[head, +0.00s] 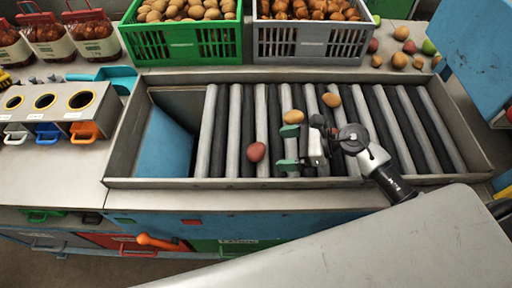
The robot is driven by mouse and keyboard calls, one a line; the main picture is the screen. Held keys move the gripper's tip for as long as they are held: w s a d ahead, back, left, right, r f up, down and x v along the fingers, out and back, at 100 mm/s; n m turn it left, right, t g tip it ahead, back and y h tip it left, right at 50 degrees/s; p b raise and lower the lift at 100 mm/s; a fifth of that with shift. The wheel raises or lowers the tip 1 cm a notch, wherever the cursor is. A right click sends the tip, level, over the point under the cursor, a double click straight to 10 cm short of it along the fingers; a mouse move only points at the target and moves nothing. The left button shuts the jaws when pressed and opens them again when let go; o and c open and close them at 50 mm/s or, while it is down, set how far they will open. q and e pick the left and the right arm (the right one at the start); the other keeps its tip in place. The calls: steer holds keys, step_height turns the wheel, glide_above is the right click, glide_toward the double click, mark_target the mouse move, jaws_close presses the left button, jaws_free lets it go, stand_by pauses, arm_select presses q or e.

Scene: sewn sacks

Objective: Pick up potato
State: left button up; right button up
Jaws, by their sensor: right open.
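A reddish potato (256,152) is left of my right gripper. A yellow-brown potato (293,116) is just behind the gripper's far fingertip; whether they touch I cannot tell. Another yellow-brown potato (331,99) lies farther back and to the right. My right gripper (289,148) is over the rollers, with its green-tipped fingers apart, pointing left, and nothing between them. The reddish potato is beyond the fingertips, in front of the opening. My left gripper is not in view.
A green crate (182,45) and a grey crate (312,42), both full of potatoes, stand behind the conveyor. Loose produce (400,33) lies at the back right. A blue chute (165,146) is at the conveyor's left end. Filled sacks (93,40) stand at the back left.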

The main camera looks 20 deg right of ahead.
mark_target(264, 150)
steer(key=shift+x, duration=1.05)
steer(key=p+x, duration=0.1)
steer(key=x, duration=0.1)
steer(key=p+x, duration=0.2)
steer(key=x, duration=0.1)
steer(key=shift+w+r, duration=0.1)
steer(key=shift+r, duration=0.15)
steer(key=shift+w+a+f, duration=0.1)
steer(key=shift+a+f, duration=0.1)
steer(key=shift+a, duration=0.05)
steer(key=shift+d, duration=0.1)
steer(key=shift+c, duration=0.3)
steer(key=c, duration=0.9)
steer(key=shift+c, duration=0.2)
